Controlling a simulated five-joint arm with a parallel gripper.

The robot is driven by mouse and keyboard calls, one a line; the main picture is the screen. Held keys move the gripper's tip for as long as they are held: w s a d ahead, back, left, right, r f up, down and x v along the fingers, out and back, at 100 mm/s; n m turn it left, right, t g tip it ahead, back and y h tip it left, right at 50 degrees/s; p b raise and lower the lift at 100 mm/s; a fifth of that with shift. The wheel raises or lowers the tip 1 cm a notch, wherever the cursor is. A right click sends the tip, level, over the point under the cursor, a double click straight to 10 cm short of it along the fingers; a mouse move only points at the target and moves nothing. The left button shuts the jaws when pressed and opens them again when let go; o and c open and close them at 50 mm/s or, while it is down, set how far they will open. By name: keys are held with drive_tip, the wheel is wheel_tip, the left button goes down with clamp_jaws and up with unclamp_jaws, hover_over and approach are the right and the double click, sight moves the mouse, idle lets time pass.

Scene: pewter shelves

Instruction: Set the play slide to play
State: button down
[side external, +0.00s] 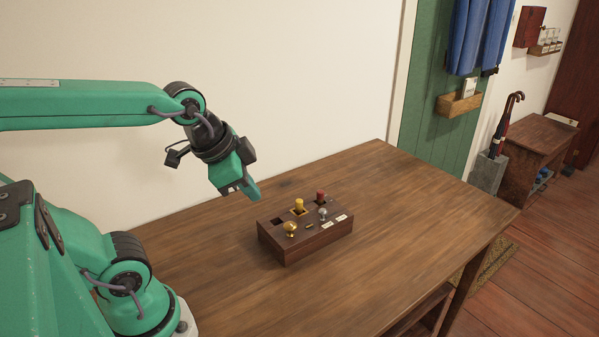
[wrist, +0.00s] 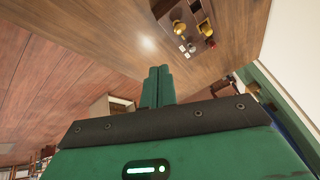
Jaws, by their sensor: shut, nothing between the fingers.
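A dark wooden control box (side external: 303,240) sits on the table. On its top are a gold round knob (side external: 291,228), a yellow peg (side external: 299,204), a red peg (side external: 321,197) and a silver knob (side external: 322,213). A small yellow piece (side external: 310,226) lies between the knobs. Its white labels are too small to read, so I cannot tell which part is the play slide. The box also shows in the wrist view (wrist: 185,50), partly cut off at the top. My gripper (side external: 253,192) is shut and empty, above and left of the box; its closed fingers (wrist: 159,72) point toward the box.
The wooden table (side external: 400,215) is bare around the box, with most free room to its right. A pale wall stands behind. A green door with a wooden tray (side external: 459,104), an umbrella stand (side external: 488,172) and a side cabinet (side external: 536,155) are beyond the table.

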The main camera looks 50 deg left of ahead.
sight(323, 214)
drive_tip(key=w+a+f+m, duration=0.1)
drive_tip(key=w+f+m, duration=0.2)
drive_tip(key=m, duration=1.1)
drive_tip(key=w+f+m+g, duration=0.1)
drive_tip(key=w+f+m, duration=0.3)
drive_tip(key=m, duration=1)
drive_tip(key=w, duration=0.3)
drive_tip(key=shift+w+a, duration=0.35)
drive_tip(key=shift+w, duration=0.05)
drive_tip(key=shift+f, duration=0.1)
drive_tip(key=shift+a+x, duration=0.15)
drive_tip(key=shift+x, duration=1.5)
drive_tip(key=shift+a+x, duration=0.2)
drive_tip(key=shift+x, duration=1.5)
drive_tip(key=shift+a+x, duration=0.15)
drive_tip(key=shift+x, duration=1.5)
drive_tip(key=shift+w+a, duration=0.25)
drive_tip(key=shift+w, duration=0.7)
drive_tip(key=shift+w+a, duration=0.25)
drive_tip(key=shift+w, duration=0.65)
